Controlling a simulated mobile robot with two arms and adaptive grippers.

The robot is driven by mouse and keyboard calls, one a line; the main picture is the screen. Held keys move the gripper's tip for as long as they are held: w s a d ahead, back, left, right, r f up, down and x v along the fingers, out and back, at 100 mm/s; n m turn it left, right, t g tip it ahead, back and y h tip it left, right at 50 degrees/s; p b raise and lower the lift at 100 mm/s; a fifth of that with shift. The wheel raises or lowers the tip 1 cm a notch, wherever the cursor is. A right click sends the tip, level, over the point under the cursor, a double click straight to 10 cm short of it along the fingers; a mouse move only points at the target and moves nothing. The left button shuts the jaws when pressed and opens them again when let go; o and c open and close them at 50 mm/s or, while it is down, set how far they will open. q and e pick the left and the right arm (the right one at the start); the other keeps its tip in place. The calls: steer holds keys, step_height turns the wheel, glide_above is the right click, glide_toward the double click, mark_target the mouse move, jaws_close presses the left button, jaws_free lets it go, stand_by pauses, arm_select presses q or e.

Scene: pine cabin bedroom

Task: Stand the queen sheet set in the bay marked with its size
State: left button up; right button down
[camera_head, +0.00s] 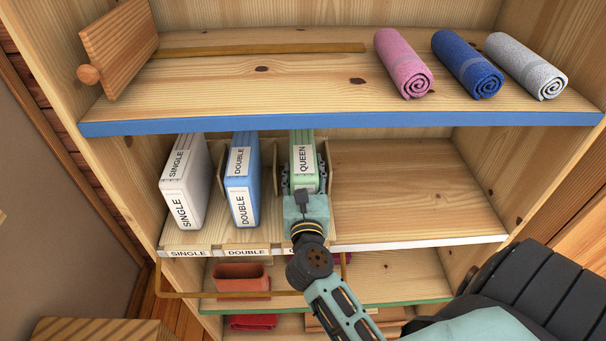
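The green queen sheet set (304,151) stands upright on the middle shelf, with QUEEN on its label. It is between two thin wooden dividers, in the third bay from the left. My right gripper (304,185) is at its front, fingers on both sides and apparently shut on it. The bay's front tag (291,251) shows only a first letter like Q; my wrist hides the rest. The set's lower front is hidden by the gripper. My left gripper is not in view.
A white SINGLE set (184,184) and a blue DOUBLE set (242,180) stand in the bays to the left. The middle shelf (410,195) is bare at right.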

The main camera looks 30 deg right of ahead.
mark_target(303, 173)
steer(key=shift+r, duration=0.1)
steer(key=shift+f, duration=0.2)
steer(key=c, duration=0.9)
jaws_free()
steer(key=shift+r, duration=0.15)
steer(key=shift+s+a, duration=0.15)
steer(key=shift+s, duration=0.1)
steer(key=b+v, duration=0.2)
steer(key=v, duration=0.3)
steer(key=shift+s+a, duration=0.2)
steer(key=shift+s, duration=0.1)
steer(key=shift+s+a, duration=0.3)
steer(key=shift+s, duration=0.25)
